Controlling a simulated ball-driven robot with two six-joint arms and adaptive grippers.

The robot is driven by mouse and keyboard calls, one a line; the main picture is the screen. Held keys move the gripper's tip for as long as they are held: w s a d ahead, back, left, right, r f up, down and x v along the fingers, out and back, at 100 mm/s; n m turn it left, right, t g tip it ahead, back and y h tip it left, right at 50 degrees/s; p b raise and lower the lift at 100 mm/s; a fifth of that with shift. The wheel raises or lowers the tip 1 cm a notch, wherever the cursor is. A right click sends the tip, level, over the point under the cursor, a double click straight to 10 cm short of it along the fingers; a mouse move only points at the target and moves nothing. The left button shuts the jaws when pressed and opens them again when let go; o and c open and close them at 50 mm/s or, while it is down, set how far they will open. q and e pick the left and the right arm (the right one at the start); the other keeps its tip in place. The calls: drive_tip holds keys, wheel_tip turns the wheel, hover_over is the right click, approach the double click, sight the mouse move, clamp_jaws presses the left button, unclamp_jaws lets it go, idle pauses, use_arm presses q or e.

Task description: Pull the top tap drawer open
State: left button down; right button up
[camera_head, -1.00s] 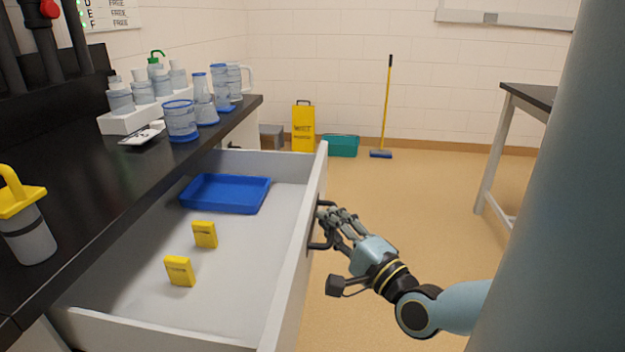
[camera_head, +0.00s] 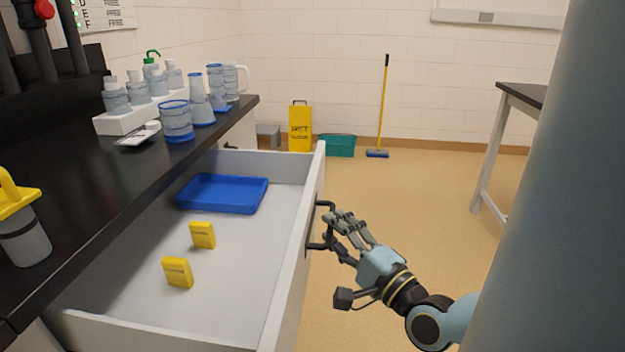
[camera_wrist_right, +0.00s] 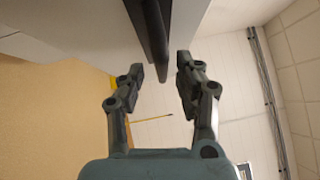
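The top drawer (camera_head: 290,245) stands pulled well out from the black-topped bench, its inside in plain view. A dark bar handle (camera_head: 318,226) is on its front face. My right gripper (camera_head: 333,232) is at the handle, outside the drawer front. In the right wrist view its two fingers (camera_wrist_right: 160,72) are spread apart, and the dark handle bar (camera_wrist_right: 150,30) lies ahead of and partly between the tips, with gaps to the fingers. The gripper is open and does not clasp the bar. My left gripper is not in view.
In the drawer are a blue tray (camera_head: 222,208) and two yellow boxes (camera_head: 203,236). Bottles and beakers (camera_head: 177,120) stand on the bench (camera_head: 95,200). Open floor (camera_head: 400,200) lies right of the drawer, with a table (camera_head: 497,150) beyond.

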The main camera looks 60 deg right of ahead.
drive_tip(key=v, duration=1)
drive_tip(key=shift+w+d+f, duration=0.1)
